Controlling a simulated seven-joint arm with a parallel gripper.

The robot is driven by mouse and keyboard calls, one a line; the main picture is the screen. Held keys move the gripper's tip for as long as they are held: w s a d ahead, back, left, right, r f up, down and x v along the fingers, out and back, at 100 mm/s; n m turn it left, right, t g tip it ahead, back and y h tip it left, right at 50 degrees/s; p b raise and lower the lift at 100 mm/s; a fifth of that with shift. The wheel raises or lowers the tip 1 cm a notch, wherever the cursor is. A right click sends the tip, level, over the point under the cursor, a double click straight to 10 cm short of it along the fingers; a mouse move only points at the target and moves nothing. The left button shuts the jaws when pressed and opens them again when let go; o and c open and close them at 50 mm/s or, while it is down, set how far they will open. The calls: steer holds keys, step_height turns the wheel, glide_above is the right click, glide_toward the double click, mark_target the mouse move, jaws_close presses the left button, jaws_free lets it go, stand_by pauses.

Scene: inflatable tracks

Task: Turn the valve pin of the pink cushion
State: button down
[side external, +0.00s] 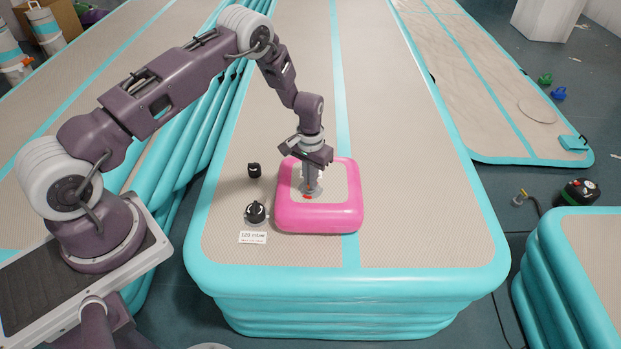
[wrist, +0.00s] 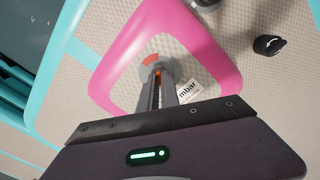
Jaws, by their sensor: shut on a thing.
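The pink cushion (side external: 320,219) lies flat on the beige top of an inflated track. It has a thick pink rim and a beige middle; the rim also shows in the wrist view (wrist: 112,62). My gripper (side external: 311,190) points down at the middle of the cushion. In the wrist view its fingers (wrist: 158,74) are close together at a round grey valve plate with a red sector (wrist: 150,58). They are shut on the valve pin, a small orange-red piece (wrist: 158,72) between the fingertips. The fingers hide most of the pin, so I cannot tell its angle.
A black cap-like piece (side external: 254,170) and a black round gauge-like piece (side external: 256,212) stand left of the cushion. A white label (side external: 253,237) reading "120 mbar" lies by the front one. The track top (side external: 430,225) right of the cushion is clear. Another turquoise-edged track (side external: 575,265) stands right.

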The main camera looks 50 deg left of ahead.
steer(key=shift+n, duration=2.3)
steer(key=c, duration=1.6)
jaws_free()
